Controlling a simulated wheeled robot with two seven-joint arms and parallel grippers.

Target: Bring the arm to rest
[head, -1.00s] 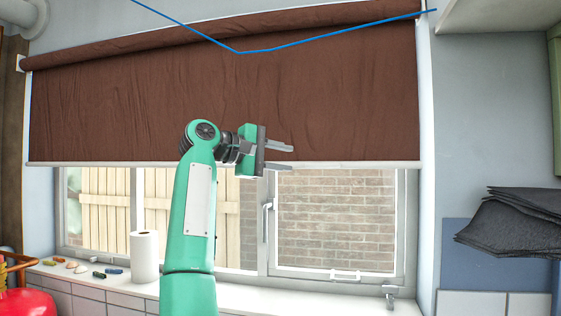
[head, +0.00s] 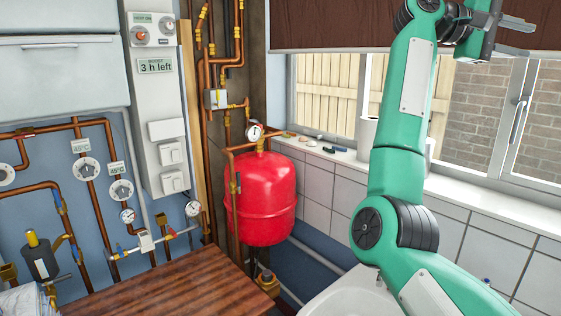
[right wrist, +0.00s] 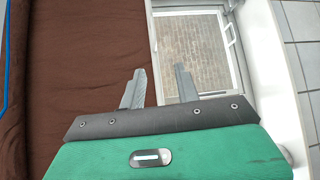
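My right arm, green with dark joints, rises at the right of the head view in front of the window. Its gripper (head: 522,38) is raised near the lower edge of the brown blind (head: 340,26), at the top right. The two grey fingers stand apart with nothing between them. The right wrist view also shows the open, empty gripper (right wrist: 160,84), with the blind (right wrist: 70,70) to the left and the window (right wrist: 197,50) beyond. My left gripper is not in view.
A red pressure vessel (head: 263,198) stands among copper pipes left of the arm. A wooden worktop (head: 170,285) is at the lower left and a white basin (head: 340,297) below the arm. A paper roll (head: 367,138) on the windowsill is partly hidden by the arm.

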